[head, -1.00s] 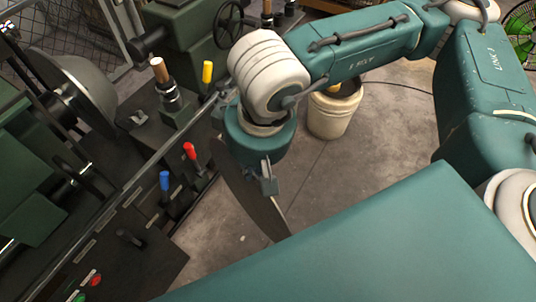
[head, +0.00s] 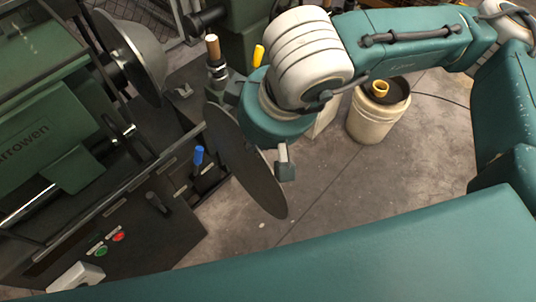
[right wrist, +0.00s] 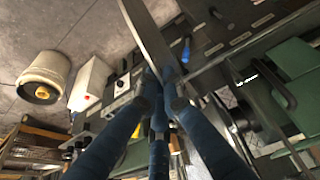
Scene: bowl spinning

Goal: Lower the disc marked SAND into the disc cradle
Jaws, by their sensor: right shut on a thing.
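A thin dark grey disc (head: 243,165) hangs on edge, tilted, below my right arm in the head view. No marking on it is legible. My right gripper is shut on the disc, which it holds in the air beside the machine. In the head view my wrist mostly hides this grip. In the right wrist view the blue-grey fingers of my right gripper (right wrist: 160,76) close on the disc (right wrist: 150,35), which shows nearly edge-on. I cannot pick out the disc cradle in either view. My left gripper is not in view.
A green lathe-like machine (head: 62,135) with a grey bowl form (head: 133,52) fills the left. A blue-topped lever (head: 198,156) stands close to the disc. A pale bucket (head: 376,116) stands on the floor at right. The right wrist view shows a white box (right wrist: 90,82). Concrete floor below the disc is clear.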

